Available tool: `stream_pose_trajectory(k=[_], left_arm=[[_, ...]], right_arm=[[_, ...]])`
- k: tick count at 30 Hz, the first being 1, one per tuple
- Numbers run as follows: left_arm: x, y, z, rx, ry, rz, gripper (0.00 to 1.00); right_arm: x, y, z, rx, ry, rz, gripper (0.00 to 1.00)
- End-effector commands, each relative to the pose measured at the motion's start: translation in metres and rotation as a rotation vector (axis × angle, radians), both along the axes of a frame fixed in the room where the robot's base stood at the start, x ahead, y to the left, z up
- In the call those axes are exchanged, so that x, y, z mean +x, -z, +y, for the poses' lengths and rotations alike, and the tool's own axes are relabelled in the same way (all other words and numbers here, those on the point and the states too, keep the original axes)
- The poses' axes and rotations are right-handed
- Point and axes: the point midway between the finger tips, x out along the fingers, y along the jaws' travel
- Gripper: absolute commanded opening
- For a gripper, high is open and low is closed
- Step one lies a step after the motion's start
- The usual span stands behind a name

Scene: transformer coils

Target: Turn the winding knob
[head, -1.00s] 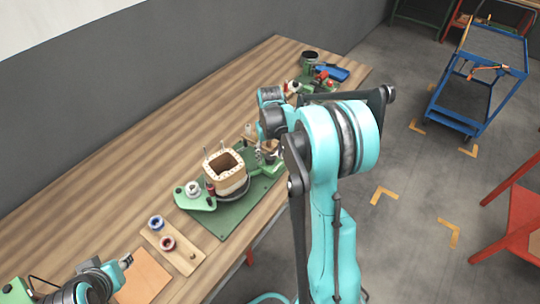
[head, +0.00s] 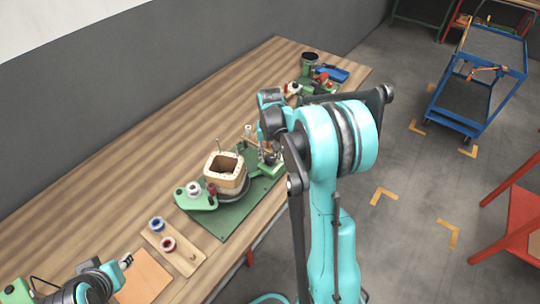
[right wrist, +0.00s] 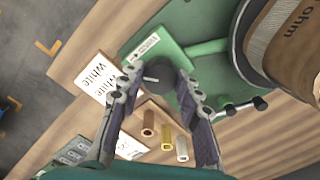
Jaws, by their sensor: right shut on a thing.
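The winding knob (right wrist: 158,71) is a dark round knob on a green housing in the right wrist view. My right gripper (right wrist: 160,88) has a finger on either side of it and is shut on it. In the head view my right gripper (head: 268,152) reaches down to the right end of the green winding fixture (head: 228,218), and the knob is hidden there. A pale wooden coil former (head: 226,182) stands upright on the fixture; part of it shows large in the right wrist view (right wrist: 290,45). My left gripper (head: 125,262) is low at the left, apart from the fixture; its jaws are too small to read.
A board with a blue spool (head: 157,224) and a red spool (head: 168,244) lies left of the fixture. A dark cup (head: 310,59) and a blue tray (head: 332,73) stand at the far table end. Bare tabletop lies behind the fixture. A blue cart (head: 480,80) stands on the floor.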

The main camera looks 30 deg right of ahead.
Motion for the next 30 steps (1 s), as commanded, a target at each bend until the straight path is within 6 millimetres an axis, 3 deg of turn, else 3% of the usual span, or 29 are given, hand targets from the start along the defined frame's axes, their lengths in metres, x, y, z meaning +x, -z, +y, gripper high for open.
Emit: stream_pose_trajectory(k=[4,5,7,16,20,30], left_arm=[[0.0,0.0,0.0,0.0,0.0,0.0,0.34],[0.0,0.0,0.0,0.0,0.0,0.0,0.34],[0.0,0.0,0.0,0.0,0.0,0.0,0.34],[0.0,0.0,0.0,0.0,0.0,0.0,0.34],[0.0,0.0,0.0,0.0,0.0,0.0,0.34],[0.0,0.0,0.0,0.0,0.0,0.0,0.34]], right_arm=[[0.0,0.0,0.0,0.0,-0.003,0.0,0.05],[0.0,0.0,0.0,0.0,-0.003,0.0,0.36],[0.0,0.0,0.0,0.0,-0.003,0.0,0.55],[0.0,-0.001,0.0,0.0,-0.004,0.0,0.55],[0.0,-0.01,0.0,0.0,-0.004,0.0,0.55],[0.0,-0.08,0.0,0.0,-0.004,0.0,0.55]])
